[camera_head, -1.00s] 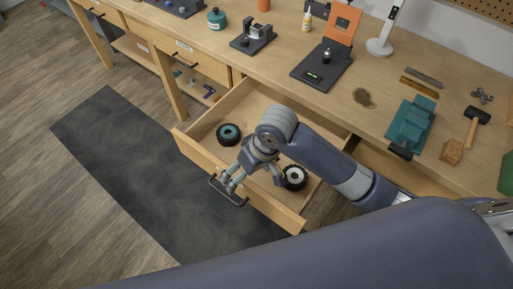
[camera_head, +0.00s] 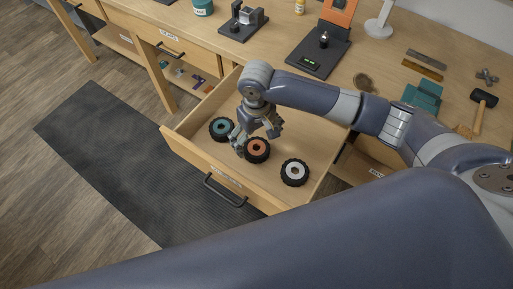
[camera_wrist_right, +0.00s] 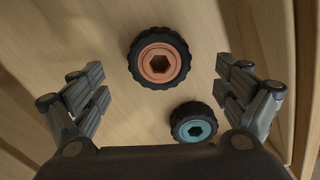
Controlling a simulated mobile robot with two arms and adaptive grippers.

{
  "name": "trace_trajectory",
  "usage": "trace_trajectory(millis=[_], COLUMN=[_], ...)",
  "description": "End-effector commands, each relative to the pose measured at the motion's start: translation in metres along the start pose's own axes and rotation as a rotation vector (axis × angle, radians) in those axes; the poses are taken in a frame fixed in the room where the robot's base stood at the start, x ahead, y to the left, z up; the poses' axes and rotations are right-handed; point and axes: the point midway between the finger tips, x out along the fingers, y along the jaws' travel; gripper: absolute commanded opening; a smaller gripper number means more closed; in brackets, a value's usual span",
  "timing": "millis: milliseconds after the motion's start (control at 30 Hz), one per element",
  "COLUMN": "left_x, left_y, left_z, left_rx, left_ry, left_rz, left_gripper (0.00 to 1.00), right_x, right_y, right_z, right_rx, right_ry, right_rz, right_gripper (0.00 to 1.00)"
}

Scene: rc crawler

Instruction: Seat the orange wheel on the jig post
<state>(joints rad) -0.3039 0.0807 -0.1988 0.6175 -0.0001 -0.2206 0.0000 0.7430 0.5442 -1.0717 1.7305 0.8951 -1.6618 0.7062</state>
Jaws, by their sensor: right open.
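The orange wheel (camera_head: 257,150), a black knobbly tyre with an orange hub, lies flat in the open drawer between two other wheels. It also shows in the right wrist view (camera_wrist_right: 160,58), with a hexagonal hole in its hub. My right gripper (camera_head: 257,138) is over the drawer at this wheel, its fingers spread. In the wrist view the wheel lies beyond the fingertips, with nothing between the fingers gripped. A dark base plate (camera_head: 305,62) on the bench carries a short upright post (camera_head: 324,40) in front of an orange panel. My left gripper is out of view.
A teal-hub wheel (camera_head: 221,128) lies left of the orange one and a white-hub wheel (camera_head: 295,172) lies right. The drawer's front wall (camera_head: 200,165) and sides surround them. A dark fixture (camera_head: 240,28), a lamp (camera_head: 380,28) and a mallet (camera_head: 481,108) are on the bench.

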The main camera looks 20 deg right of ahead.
Motion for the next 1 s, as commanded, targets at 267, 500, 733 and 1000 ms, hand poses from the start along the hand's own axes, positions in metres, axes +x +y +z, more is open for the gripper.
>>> trace_trajectory(millis=[267,500,733,1000], left_x=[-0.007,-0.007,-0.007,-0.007], left_y=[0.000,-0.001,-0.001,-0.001], left_z=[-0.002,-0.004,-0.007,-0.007], left_rx=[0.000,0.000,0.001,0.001], left_ry=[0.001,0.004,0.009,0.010], left_rz=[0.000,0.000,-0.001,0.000], left_gripper=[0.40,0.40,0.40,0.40], right_x=[0.035,0.053,0.053,0.053], right_y=[0.001,0.001,0.001,0.001], right_z=[0.001,0.000,0.000,0.000], right_rx=[-0.001,-0.002,-0.002,-0.002], right_ry=[-0.001,0.003,0.003,0.002], right_rz=[0.000,0.001,0.001,0.001], right_gripper=[0.93,0.93,0.77,0.45])
